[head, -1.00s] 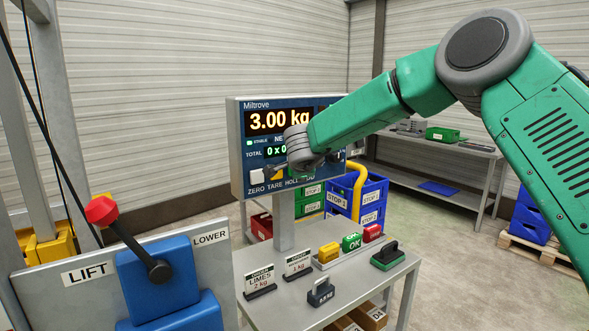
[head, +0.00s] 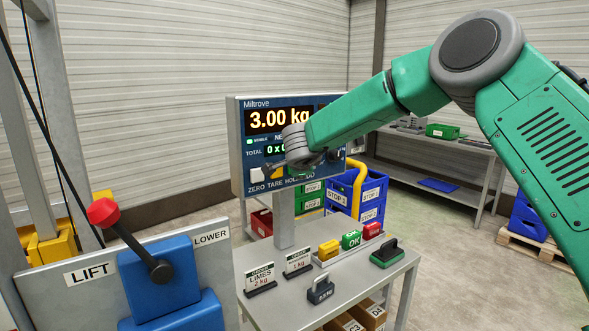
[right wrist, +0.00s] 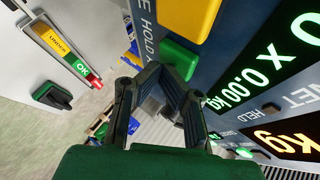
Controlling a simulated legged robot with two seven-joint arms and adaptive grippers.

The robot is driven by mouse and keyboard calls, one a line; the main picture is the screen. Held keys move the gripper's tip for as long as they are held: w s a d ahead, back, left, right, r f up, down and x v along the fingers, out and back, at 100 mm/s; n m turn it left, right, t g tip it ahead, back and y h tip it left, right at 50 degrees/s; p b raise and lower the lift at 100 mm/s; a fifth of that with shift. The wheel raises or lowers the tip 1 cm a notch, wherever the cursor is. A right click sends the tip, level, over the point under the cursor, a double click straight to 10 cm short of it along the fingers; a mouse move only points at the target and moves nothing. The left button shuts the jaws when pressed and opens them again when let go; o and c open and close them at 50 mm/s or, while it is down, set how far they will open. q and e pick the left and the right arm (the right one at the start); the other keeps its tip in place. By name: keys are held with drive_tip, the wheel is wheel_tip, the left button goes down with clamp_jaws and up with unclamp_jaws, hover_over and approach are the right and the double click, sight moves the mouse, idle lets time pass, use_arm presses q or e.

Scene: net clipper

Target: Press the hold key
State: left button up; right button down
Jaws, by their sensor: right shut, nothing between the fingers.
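The scale's display panel (head: 251,147) reads 3.00 kg and has a row of keys above the labels ZERO, TARE, HOLD and a partly covered one. The green hold key (right wrist: 180,58) shows in the right wrist view, beside the yellow tare key (right wrist: 188,14). My right gripper (right wrist: 163,72) is shut and empty, its fingertips close to the green key and overlapping its lower edge in that view. I cannot tell whether they touch it. In the head view my right wrist and arm cover much of the panel's right part. My left gripper is not in view.
A blue lift control box (head: 158,268) with a red-knobbed lever (head: 103,212) stands at the front left. The steel table (head: 345,282) below the panel carries order signs, a weight and coloured check buttons (head: 351,240). Blue crates (head: 372,202) stand behind.

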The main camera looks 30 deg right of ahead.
drive_tip(key=shift+w, duration=0.1)
idle(0.6)
drive_tip(key=shift+s+d, duration=0.1)
drive_tip(key=shift+s, duration=0.7)
drive_tip(key=shift+s+d+b, duration=0.2)
drive_tip(key=shift+s+b, duration=0.85)
drive_tip(key=shift+s, duration=1.45)
